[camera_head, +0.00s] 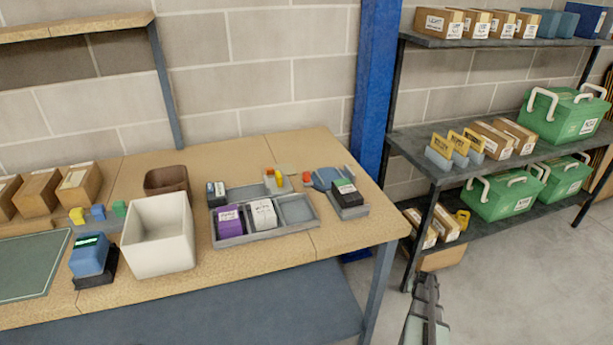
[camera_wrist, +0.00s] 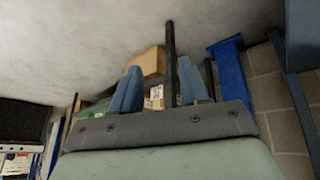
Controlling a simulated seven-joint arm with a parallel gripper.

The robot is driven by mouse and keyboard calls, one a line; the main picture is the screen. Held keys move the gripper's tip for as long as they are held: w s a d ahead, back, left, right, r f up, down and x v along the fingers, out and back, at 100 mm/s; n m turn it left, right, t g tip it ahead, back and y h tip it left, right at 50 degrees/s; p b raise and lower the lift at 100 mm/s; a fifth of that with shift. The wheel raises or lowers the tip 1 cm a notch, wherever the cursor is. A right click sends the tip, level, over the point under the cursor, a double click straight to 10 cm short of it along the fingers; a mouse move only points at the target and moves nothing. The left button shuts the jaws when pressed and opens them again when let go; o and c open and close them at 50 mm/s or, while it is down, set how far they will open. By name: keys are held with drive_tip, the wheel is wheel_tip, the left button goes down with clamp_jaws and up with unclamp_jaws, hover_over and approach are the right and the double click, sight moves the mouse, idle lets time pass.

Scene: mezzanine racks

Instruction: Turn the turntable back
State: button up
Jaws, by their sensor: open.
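A low, round blue piece (camera_head: 324,178) that looks like the turntable sits near the table's back right corner. A red part shows at its left and a blue upright part at its right. A dark box with a white label (camera_head: 346,191) stands in front and partly hides it; I cannot tell how far it is turned. My gripper (camera_head: 427,280) is right of the table, over the floor and apart from the turntable. In the wrist view its two blue fingers (camera_wrist: 158,88) are spread and nothing shows held between them. The turntable is not recognisable there.
A grey divided tray (camera_head: 290,235) with purple and white boxes, a white bin (camera_head: 158,235) and a brown bin (camera_head: 167,180) stand on the table. A blue post (camera_head: 375,90) and a rack (camera_head: 420,140) with green cases (camera_head: 565,113) stand to the right.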

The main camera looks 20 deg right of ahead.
drive_tip(key=w+d+r+m+h, duration=0.1)
drive_tip(key=w+d+r, duration=0.35)
drive_tip(key=r, duration=0.75)
drive_tip(key=w+d+r+m+h, duration=0.1)
drive_tip(key=w+d+r, duration=0.1)
drive_tip(key=w+r, duration=0.85)
drive_tip(key=w+d+r+m+h, duration=0.1)
drive_tip(key=w+d+r, duration=0.25)
drive_tip(key=r, duration=1.15)
wheel_tip(320, 180, up, 22)
drive_tip(key=m+g+y, duration=0.4)
drive_tip(key=m+y, duration=0.3)
drive_tip(key=m, duration=0.1)
hover_over(306, 172)
wheel_tip(306, 172, down, 14)
drive_tip(key=shift+d, duration=0.1)
drive_tip(key=shift+c, duration=0.2)
